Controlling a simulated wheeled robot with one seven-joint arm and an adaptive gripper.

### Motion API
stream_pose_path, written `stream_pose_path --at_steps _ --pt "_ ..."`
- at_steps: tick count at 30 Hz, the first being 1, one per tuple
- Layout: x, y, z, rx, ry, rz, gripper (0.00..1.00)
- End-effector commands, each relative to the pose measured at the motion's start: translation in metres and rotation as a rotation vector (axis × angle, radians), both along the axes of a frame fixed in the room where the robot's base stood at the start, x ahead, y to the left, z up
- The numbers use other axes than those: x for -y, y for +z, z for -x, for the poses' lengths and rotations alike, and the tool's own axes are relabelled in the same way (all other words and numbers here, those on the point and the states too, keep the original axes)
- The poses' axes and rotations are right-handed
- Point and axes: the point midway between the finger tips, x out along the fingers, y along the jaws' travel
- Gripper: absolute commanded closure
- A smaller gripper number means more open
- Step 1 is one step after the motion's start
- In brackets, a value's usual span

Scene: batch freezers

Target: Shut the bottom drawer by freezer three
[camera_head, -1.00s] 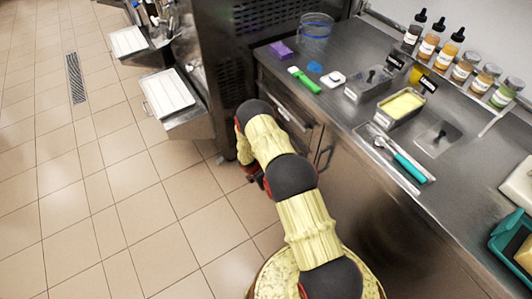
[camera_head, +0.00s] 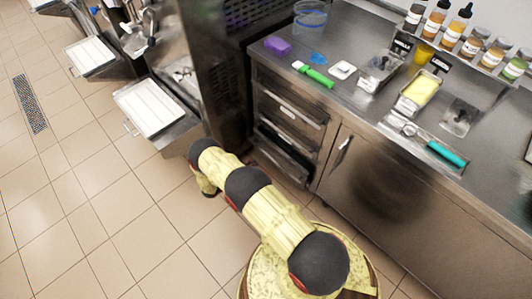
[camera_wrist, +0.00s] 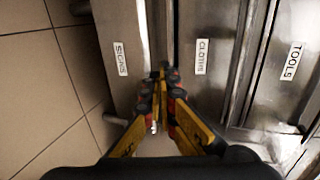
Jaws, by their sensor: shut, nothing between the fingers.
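The drawer stack stands under the left end of the steel counter in the head view. Its bottom drawer (camera_head: 285,160) is lowest, near the floor, and looks to stand slightly out; how far is hard to tell. In the wrist view, the drawer front labelled SIGNS (camera_wrist: 121,60) lies nearest the floor, beside the CLOTHS drawer (camera_wrist: 203,58) and TOOLS drawer (camera_wrist: 292,62). My gripper (camera_wrist: 161,84) is shut and empty, its tips over the strip between the SIGNS and CLOTHS fronts. Whether it touches them is unclear. The head view hides the gripper behind my arm.
A freezer (camera_head: 215,60) stands left of the drawers, with a white tray (camera_head: 150,105) jutting out at its front. A cupboard door (camera_head: 375,180) is right of the drawers. The counter holds several tools and bottles. Tiled floor (camera_head: 80,220) is clear at the left.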

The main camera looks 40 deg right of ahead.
Motion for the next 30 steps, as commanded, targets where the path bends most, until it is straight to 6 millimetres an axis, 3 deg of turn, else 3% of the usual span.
stream_pose_path --at_steps 7,21,30 --pt "0.023 -0.008 -0.001 -0.014 -0.002 0.003 1.00" --pt "0.108 -0.032 -0.008 -0.011 -0.003 0.001 1.00" --pt "0.134 -0.030 -0.010 -0.013 0.000 0.000 1.00"
